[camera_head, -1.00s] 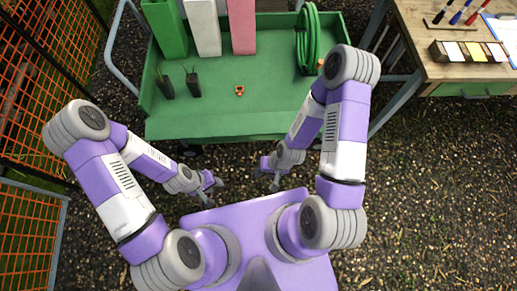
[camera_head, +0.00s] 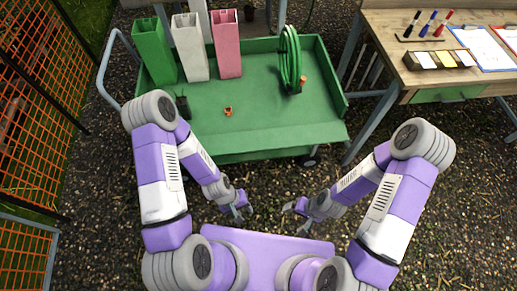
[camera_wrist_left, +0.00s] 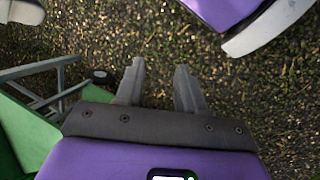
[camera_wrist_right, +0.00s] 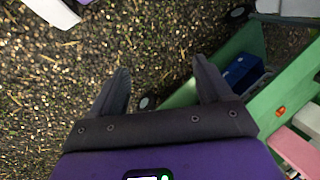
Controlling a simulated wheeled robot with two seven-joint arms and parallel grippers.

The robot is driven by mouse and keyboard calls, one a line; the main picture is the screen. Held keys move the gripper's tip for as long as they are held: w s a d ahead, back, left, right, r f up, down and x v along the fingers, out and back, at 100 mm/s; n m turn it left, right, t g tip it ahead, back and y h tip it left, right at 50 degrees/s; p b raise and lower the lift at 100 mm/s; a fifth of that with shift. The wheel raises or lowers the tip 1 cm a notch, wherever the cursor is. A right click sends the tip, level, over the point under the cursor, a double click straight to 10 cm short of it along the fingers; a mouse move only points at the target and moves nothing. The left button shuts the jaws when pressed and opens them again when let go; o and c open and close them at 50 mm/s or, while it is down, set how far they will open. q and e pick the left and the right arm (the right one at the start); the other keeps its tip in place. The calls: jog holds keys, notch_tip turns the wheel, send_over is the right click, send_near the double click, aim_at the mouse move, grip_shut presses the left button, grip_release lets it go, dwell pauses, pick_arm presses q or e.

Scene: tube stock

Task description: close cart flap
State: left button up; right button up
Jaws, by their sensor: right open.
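The green cart (camera_head: 225,125) stands ahead of me in the head view. Its front flap (camera_head: 270,146) shows as a lighter green strip along the near edge; its exact tilt is hard to tell. My left gripper (camera_head: 240,212) is open and empty, in front of the cart and apart from the flap. Its fingers are spread in the left wrist view (camera_wrist_left: 160,75). My right gripper (camera_head: 292,208) is also open and empty, to the right of the left one and apart from the flap. Its spread fingers show in the right wrist view (camera_wrist_right: 160,75).
Green (camera_head: 153,50), white (camera_head: 190,50) and pink (camera_head: 226,52) tubes stand in the cart with a green hose coil (camera_head: 288,60) and a small orange item (camera_head: 228,111). A wooden table (camera_head: 390,60) stands right; an orange mesh fence (camera_head: 35,90) is left. Gravel between is clear.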

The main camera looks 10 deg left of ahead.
aim_at(243, 149)
jog(key=shift+o, duration=1.1)
notch_tip(243, 149, down, 3)
jog(key=shift+s+d+r+b, duration=0.1)
jog(key=shift+r+b, duration=0.05)
jog(key=shift+b, duration=0.95)
pick_arm(q)
jog(key=s+d+f+n+g+h+b, duration=0.1)
jog(key=s+d+f+n+g+h, duration=0.15)
jog(key=d+f+n+h, duration=0.6)
jog(key=w+d+n+t+h+b, duration=0.25)
jog(key=w+n+t, duration=0.35)
jog(key=w+n, duration=0.8)
jog(key=w+a+f+n+t+y+b, duration=0.2)
jog(key=w+a+n+t+y, duration=0.4)
jog(key=a+n+t, duration=0.45)
jog(key=w+a+f+n+t+y+b, duration=0.1)
jog(key=w+a+n+t+y+b, duration=0.1)
jog(key=w+a+n+t+y, duration=0.8)
jog(key=d+n+h, duration=0.1)
jog(key=w+d+r+n+g+h+b, duration=0.1)
jog(key=w+d+r+h, duration=0.1)
jog(key=h, duration=0.1)
jog(key=shift+w+d+n+g+b, duration=0.1)
jog(key=shift+d+n+g+b, duration=0.2)
jog(key=shift+n, duration=0.1)
pick_arm(e)
notch_tip(243, 149, down, 9)
pick_arm(q)
jog(key=shift+c, duration=0.5)
